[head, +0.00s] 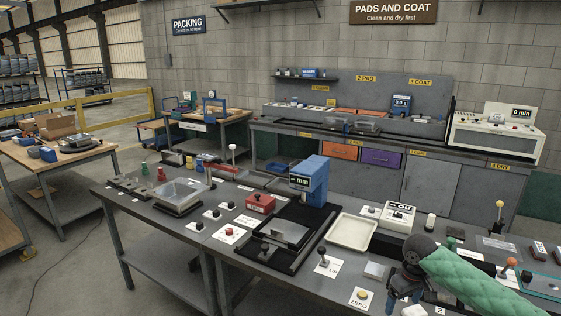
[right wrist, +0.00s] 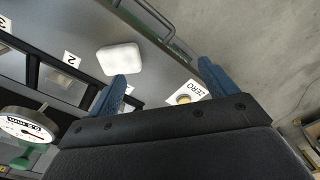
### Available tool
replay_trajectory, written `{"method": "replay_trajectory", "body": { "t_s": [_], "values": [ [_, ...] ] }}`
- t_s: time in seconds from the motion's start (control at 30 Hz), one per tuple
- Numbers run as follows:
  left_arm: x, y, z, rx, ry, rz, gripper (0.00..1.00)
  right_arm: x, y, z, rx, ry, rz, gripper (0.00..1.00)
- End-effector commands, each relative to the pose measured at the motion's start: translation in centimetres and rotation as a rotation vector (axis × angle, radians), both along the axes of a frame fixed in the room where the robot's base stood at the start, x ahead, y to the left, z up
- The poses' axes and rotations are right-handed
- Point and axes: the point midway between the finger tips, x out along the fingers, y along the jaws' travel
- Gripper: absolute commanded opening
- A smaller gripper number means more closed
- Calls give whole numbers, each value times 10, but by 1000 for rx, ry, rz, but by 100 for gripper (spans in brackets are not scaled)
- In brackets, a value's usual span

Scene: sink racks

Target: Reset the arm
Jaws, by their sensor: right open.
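My right gripper (head: 392,298) hangs over the front of the near grey bench in the head view, at the end of my green-sleeved arm. In the right wrist view its two blue fingers (right wrist: 162,70) stand apart with nothing held between them. A card marked ZERO with a yellow button (right wrist: 184,98) shows beyond the fingers. The yellow button (head: 362,295) also shows in the head view, left of the gripper. A white rounded block (right wrist: 121,58) lies on the bench beyond the fingers. My left gripper is in neither view.
A cream tray (head: 351,231), a black lever (head: 323,256) and a blue gauge stand (head: 310,178) stand left of my right gripper. A white box with a display (head: 398,214) is behind it. A round dial gauge (right wrist: 27,127) shows at the wrist view's left.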

Motion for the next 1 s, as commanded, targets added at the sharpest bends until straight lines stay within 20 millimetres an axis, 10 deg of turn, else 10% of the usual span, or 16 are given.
{"method": "replay_trajectory", "body": {
  "t_s": [0.5,1.0],
  "values": [
    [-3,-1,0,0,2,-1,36,-97,135,-92,99,-110,144,84],
    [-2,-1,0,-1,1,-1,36,-201,195,-123,159,-223,90,84]
  ]
}}
